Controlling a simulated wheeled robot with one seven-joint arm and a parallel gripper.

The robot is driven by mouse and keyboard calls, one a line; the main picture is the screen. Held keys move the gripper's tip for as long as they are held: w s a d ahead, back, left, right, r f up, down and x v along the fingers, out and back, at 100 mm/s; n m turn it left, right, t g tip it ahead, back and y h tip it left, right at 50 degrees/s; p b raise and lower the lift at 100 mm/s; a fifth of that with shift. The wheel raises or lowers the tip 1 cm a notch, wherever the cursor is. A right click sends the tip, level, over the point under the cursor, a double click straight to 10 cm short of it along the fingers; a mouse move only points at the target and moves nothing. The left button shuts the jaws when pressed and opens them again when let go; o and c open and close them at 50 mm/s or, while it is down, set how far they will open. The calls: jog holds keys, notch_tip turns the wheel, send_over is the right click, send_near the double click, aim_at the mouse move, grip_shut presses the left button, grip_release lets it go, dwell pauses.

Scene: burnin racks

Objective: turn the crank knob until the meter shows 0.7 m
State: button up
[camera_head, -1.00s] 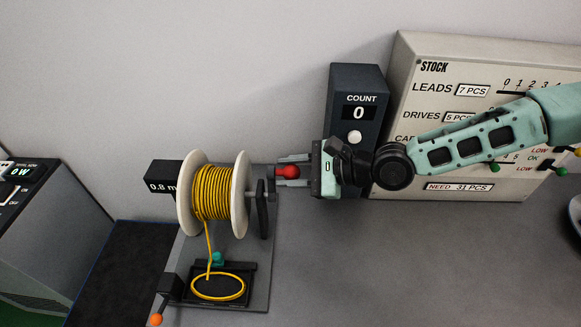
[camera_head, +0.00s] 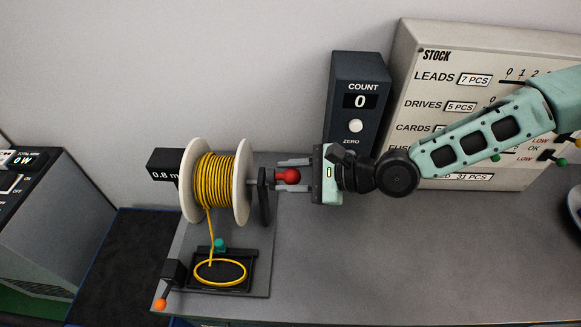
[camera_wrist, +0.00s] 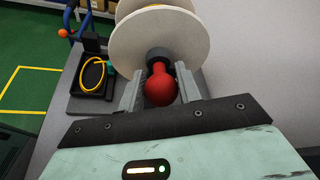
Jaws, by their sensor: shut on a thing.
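The red crank knob (camera_head: 291,176) sits at the right side of the spool (camera_head: 214,186), which is wound with yellow cable. My gripper (camera_head: 292,176) is around the knob, with a finger on each side, and shut on it. In the wrist view the knob (camera_wrist: 160,86) shows between the two fingers (camera_wrist: 161,92), with the spool's pale flange (camera_wrist: 160,42) beyond it. The meter (camera_head: 166,165) behind the spool reads 0.8 m; its right edge is hidden by the spool. A loop of yellow cable (camera_head: 219,285) lies in the black tray below the spool.
A dark count box (camera_head: 358,130) showing 0 stands behind my gripper. The stock board (camera_head: 440,55) is at the back right, partly covered by my arm. An orange-tipped lever (camera_head: 161,303) is at the front left.

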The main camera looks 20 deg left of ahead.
jog(key=shift+s+d+f, duration=0.15)
jog(key=shift+s+f, duration=0.1)
jog(key=shift+f, duration=0.1)
jog(key=shift+s+d+f+b, duration=0.2)
jog(key=shift+s+f+b, duration=0.25)
jog(key=shift+s+f, duration=0.35)
jog(key=shift+s+d+f+b, duration=0.1)
jog(key=shift+s+f+b, duration=0.15)
jog(key=shift+f+b, duration=0.25)
jog(key=shift+s+d+f+b, duration=0.1)
jog(key=shift+s+f+b, duration=0.15)
jog(key=shift+f, duration=0.45)
